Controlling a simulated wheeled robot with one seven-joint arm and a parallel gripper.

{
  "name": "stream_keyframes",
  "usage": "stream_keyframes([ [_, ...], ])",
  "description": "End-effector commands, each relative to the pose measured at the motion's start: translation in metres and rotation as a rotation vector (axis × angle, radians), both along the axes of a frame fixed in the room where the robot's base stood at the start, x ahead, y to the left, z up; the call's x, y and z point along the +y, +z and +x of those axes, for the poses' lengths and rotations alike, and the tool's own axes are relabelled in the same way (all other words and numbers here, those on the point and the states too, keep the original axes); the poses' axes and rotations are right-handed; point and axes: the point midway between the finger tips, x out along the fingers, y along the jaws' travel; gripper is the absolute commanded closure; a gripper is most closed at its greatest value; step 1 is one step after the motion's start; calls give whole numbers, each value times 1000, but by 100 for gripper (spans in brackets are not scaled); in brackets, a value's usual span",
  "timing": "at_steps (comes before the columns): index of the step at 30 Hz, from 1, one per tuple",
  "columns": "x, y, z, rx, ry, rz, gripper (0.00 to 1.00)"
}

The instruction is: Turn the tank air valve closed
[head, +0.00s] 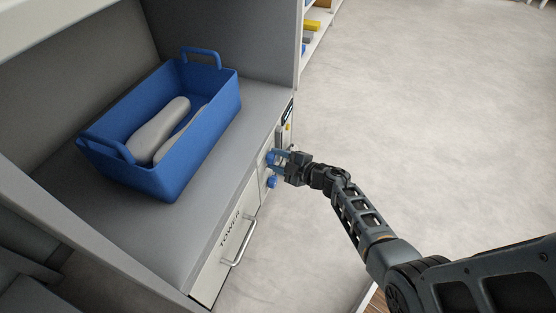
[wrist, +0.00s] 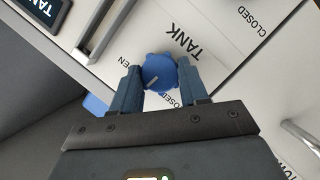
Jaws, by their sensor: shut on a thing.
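The tank air valve is a round blue knob (wrist: 158,72) on a white panel, with a light mark near its lower edge. TANK, OPEN and CLOSED labels are printed around it, partly covered by my fingers. My gripper (wrist: 162,88) is shut on this knob, one finger on each side. In the head view my gripper (head: 279,159) reaches the cabinet front from the right, and the held knob (head: 269,158) shows partly behind the fingers. A second blue knob (head: 271,182) sits just below it, free of the gripper.
A blue basket (head: 190,150) with grey insoles (head: 160,128) stands on the grey counter (head: 185,225). A drawer marked TOWER has a metal handle (head: 240,243) near the knobs. A small display (wrist: 42,10) is on the panel. The floor at right is clear.

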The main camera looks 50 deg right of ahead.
Motion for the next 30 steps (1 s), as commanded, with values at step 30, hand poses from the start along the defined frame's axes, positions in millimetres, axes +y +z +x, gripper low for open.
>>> stream_keyframes([
  [30,2,-7,-1,-284,2,-783,87],
])
